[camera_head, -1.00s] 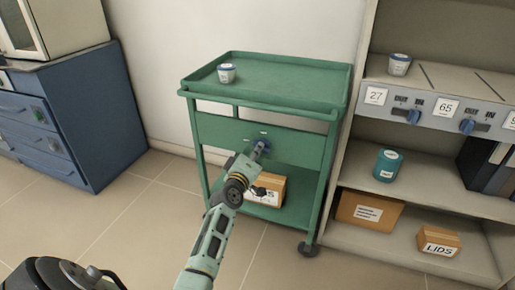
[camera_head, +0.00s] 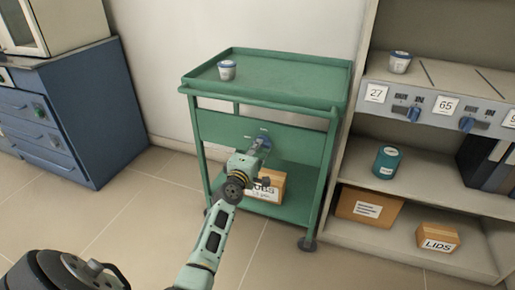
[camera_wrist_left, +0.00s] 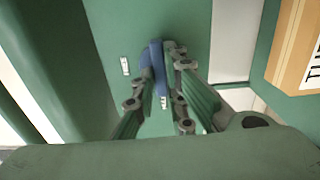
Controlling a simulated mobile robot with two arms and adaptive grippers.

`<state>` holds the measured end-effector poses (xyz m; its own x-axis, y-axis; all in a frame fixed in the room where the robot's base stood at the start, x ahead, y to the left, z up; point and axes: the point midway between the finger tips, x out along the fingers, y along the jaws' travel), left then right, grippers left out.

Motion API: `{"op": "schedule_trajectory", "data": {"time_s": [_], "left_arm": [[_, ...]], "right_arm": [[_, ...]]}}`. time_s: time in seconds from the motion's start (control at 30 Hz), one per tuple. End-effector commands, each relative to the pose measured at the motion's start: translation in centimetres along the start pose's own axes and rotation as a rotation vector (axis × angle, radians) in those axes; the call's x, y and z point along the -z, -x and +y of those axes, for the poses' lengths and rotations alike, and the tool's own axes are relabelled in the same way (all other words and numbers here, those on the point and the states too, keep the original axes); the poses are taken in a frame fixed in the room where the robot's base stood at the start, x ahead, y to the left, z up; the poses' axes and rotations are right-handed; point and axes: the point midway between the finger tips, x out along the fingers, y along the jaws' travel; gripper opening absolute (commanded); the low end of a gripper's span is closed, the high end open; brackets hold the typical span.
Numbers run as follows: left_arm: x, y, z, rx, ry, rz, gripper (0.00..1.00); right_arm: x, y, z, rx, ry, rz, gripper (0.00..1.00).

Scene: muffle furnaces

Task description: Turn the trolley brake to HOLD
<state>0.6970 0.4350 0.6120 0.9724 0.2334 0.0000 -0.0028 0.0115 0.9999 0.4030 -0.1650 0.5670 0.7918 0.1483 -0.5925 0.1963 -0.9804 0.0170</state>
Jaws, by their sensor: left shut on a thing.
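The green trolley (camera_head: 215,127) stands against the wall, with its brake knob on the front panel under the top tray. The blue brake knob (camera_head: 265,141) is partly hidden by my left gripper (camera_head: 258,147). In the left wrist view the blue knob (camera_wrist_left: 153,62) sits between the two fingers of my left gripper (camera_wrist_left: 160,85), which is shut on it. Small white labels (camera_wrist_left: 125,66) are beside the knob, too small to read. My right gripper is not in view.
A white cup (camera_head: 227,70) stands on the trolley's top tray. A cardboard box (camera_head: 273,187) is on its lower shelf. A shelf unit (camera_head: 350,150) with knobs, a teal jar (camera_head: 387,162) and boxes stands close on the right. A blue cabinet (camera_head: 95,110) is at the left.

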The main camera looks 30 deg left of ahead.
Motion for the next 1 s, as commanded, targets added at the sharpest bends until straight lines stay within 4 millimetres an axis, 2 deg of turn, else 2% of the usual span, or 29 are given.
{"op": "schedule_trajectory", "data": {"time_s": [0.3, 0.33, 0.53, 0.87, 1.0], "left_arm": [[0.1, 0.0, 0.0, 0.0, 0.007, 0.002, 0.0], [0.1, 0.0, 0.0, 0.0, 0.007, 0.002, 0.13], [0.0, 0.0, 0.0, 0.0, 0.005, 0.001, 0.3], [0.0, 0.2, 0.0, 0.0, 0.004, 0.0, 0.3], [-0.1, 1.5, -0.1, 0.0, 0.005, -0.001, 0.3]], "right_arm": [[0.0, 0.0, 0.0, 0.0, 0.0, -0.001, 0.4], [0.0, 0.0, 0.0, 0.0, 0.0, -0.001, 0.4], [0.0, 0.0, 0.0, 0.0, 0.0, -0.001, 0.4], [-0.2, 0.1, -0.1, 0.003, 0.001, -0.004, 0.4], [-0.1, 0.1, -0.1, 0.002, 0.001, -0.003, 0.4]]}}
